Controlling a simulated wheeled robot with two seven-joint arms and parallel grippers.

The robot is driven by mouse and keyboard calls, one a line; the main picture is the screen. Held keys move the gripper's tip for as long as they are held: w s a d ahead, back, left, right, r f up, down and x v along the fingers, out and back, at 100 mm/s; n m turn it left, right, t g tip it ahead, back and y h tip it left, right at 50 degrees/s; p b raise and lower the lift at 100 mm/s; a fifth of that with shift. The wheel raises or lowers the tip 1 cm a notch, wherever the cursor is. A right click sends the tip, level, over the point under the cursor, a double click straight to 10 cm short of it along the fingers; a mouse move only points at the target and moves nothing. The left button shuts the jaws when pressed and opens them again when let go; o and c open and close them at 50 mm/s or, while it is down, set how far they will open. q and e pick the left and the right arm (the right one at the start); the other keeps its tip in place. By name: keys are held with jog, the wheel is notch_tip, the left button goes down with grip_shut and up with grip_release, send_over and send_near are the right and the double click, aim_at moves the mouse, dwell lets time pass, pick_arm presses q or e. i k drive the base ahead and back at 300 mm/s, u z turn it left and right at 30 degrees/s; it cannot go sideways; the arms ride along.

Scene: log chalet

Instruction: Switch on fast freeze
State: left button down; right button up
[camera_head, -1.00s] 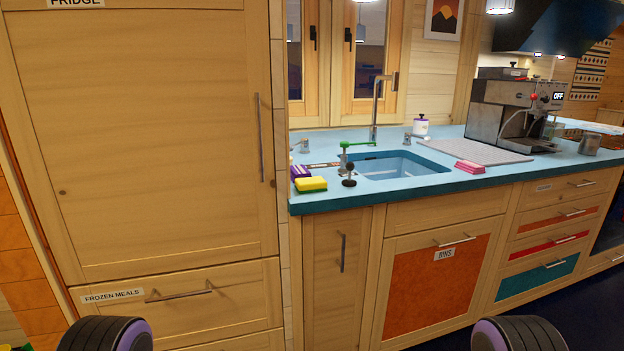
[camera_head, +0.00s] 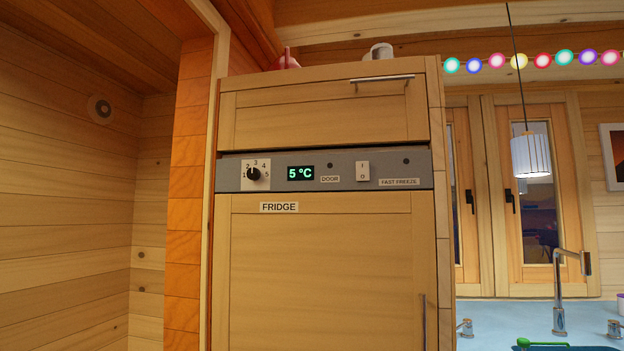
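The fridge control panel (camera_head: 323,170) is a grey strip above the fridge door (camera_head: 322,270). A white rocker switch marked I and O (camera_head: 362,171) sits on it, left of the label FAST FREEZE (camera_head: 399,182). A small dark round lamp (camera_head: 406,162) is above that label and looks unlit. The display (camera_head: 300,173) reads 5 °C. A black dial (camera_head: 254,174) with numbers is at the panel's left, and another dark lamp (camera_head: 330,165) is above the label DOOR. Neither gripper shows in the head view.
A cupboard (camera_head: 325,112) with a bar handle is above the panel. A vertical handle (camera_head: 424,322) is on the fridge door's right edge. The sink tap (camera_head: 558,290) and a hanging lamp (camera_head: 532,156) are at the right. Wooden wall (camera_head: 70,220) fills the left.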

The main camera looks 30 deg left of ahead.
aim_at(361, 168)
jog(key=u, duration=0.55)
jog(key=k, duration=0.65)
jog(key=u, duration=0.65)
jog(key=i, duration=0.7)
jog(key=z, duration=0.7)
jog(key=i, duration=0.4)
jog(key=z, duration=0.45)
